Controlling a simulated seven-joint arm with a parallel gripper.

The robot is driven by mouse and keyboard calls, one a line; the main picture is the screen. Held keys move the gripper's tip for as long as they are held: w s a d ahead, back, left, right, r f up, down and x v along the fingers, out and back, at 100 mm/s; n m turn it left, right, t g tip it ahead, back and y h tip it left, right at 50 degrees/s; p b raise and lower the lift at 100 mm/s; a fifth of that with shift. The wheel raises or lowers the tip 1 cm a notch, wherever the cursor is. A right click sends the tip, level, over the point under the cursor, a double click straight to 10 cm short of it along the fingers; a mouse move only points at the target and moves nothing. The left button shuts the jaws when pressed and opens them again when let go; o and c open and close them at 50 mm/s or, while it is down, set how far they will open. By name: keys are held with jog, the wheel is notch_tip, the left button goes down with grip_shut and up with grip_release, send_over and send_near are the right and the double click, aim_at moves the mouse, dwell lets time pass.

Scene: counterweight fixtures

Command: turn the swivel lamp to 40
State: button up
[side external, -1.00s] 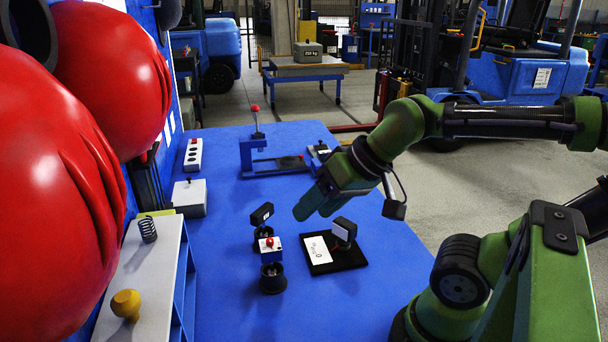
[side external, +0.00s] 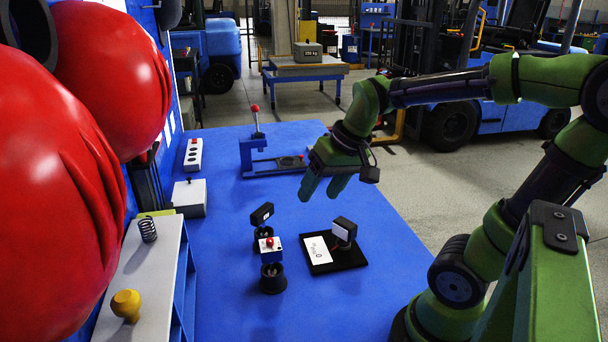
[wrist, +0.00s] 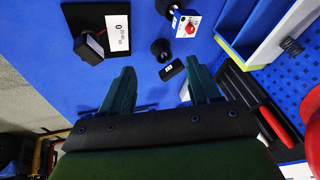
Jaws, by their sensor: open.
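The swivel lamp (side external: 343,229) has a dark box-shaped head with a pale face, standing on a black base plate (side external: 345,263). A white card (side external: 318,250) with printed numbers lies on the plate beside it. In the wrist view the lamp (wrist: 92,44) is at upper left, next to the card (wrist: 117,34), where a 0 is readable and the smaller figures are not clear. I cannot read the lamp's angle. My gripper (side external: 324,190) is open and empty, above the table and apart from the lamp. Its two fingers also show in the wrist view (wrist: 161,92).
A small box with a red button (side external: 270,244) and a black pivoting block (side external: 262,214) stand left of the lamp. A blue fixture with a red-knobbed lever (side external: 256,135) is at the back. A shelf with a spring (side external: 147,229) and yellow knob (side external: 126,304) lines the left. The front table is clear.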

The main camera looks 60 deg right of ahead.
aim_at(346, 222)
jog(key=d+f+n+g, duration=0.1)
jog(key=d+g, duration=0.4)
jog(key=d, duration=0.8)
jog(key=shift+n+h, duration=0.4)
jog(key=shift+n, duration=0.4)
notch_tip(346, 222, down, 16)
jog(key=shift+f, duration=0.2)
jog(key=shift+d, duration=0.1)
jog(key=c, duration=0.9)
